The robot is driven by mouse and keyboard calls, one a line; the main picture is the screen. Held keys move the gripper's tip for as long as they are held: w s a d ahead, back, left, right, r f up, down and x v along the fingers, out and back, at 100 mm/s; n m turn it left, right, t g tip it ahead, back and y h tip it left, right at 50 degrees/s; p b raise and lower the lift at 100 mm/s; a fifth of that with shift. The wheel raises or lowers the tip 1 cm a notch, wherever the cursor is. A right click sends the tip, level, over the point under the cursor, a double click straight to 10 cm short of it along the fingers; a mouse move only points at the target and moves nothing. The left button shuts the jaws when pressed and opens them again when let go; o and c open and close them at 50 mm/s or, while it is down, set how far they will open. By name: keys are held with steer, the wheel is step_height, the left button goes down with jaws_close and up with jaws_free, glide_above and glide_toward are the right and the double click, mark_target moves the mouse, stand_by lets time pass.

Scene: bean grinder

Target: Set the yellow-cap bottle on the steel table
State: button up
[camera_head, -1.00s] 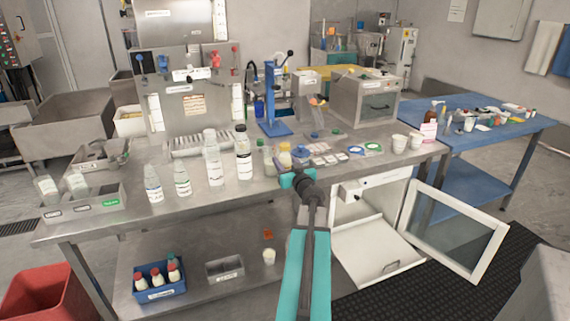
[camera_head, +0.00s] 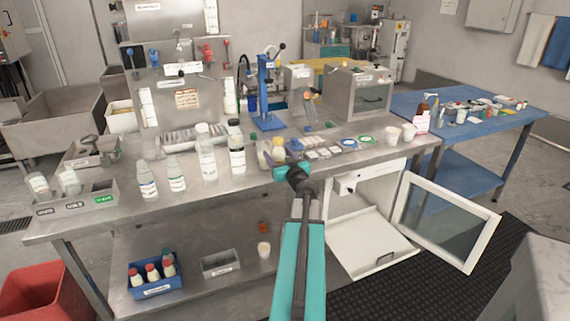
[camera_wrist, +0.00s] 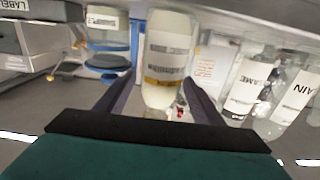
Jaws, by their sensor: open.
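The yellow-cap bottle (camera_head: 278,153) stands on the steel table (camera_head: 215,195) near its front edge, partly hidden behind my gripper (camera_head: 286,168). In the wrist view, a pale bottle with a white label and a yellow band (camera_wrist: 167,60) is between the two dark fingers of my gripper (camera_wrist: 160,100). The fingers are apart, one on each side of it. I cannot tell whether either finger touches it. Its cap is not clear in the wrist view.
A clear bottle (camera_head: 264,152) stands just left of the gripper. Several taller labelled bottles (camera_head: 207,155) stand farther left. Flat discs and cards (camera_head: 322,152) lie to the right, with white cups (camera_head: 392,136) beyond. An open cabinet door (camera_head: 445,222) juts out below right.

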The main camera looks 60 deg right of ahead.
mark_target(281, 158)
steer(key=p+v, duration=0.2)
steer(key=v, duration=0.7)
steer(key=shift+a+r+p, duration=0.1)
steer(key=shift+p, duration=0.3)
steer(key=p, duration=0.5)
steer(key=shift+s+a, duration=0.3)
steer(key=shift+s, duration=0.1)
steer(key=s+p, duration=0.1)
steer(key=p, duration=0.4)
steer(key=shift+a+p, duration=0.3)
steer(key=shift+a, duration=0.05)
steer(key=shift+s+a+p, duration=0.15)
steer(key=shift+s+p, duration=0.1)
steer(key=shift+p, duration=0.4)
steer(key=shift+w, duration=0.1)
